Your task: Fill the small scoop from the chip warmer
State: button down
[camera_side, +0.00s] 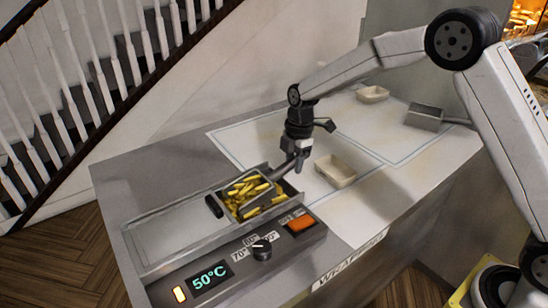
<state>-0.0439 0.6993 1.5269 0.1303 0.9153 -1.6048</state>
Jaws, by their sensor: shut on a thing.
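The chip warmer (180,233) is set in the left part of the counter. Its open right-hand compartment holds yellow chips (240,190); a flat metal cover lies to the left of them. My gripper (299,158) is at the warmer's right rear corner, pointing down and shut on the handle of the small scoop (280,173). The handle slopes down to the left towards the chips. The scoop's bowl is down among the chips, and its edges are hard to tell from the compartment walls. How full it is cannot be told.
An empty pale tray (335,170) stands right of the gripper, on the white outlined area. Another small tray (372,94) is farther back. A larger metal scoop (424,117) lies at the right. The warmer's front panel has a 50°C display (211,277) and a knob (262,250).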

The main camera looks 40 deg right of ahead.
jog(key=shift+d+f+y, duration=0.4)
jog(key=shift+d+y, duration=0.1)
jog(key=shift+d, duration=0.05)
jog(key=shift+y, duration=0.8)
jog(key=shift+v, duration=2.6)
jog(key=shift+r, duration=0.1)
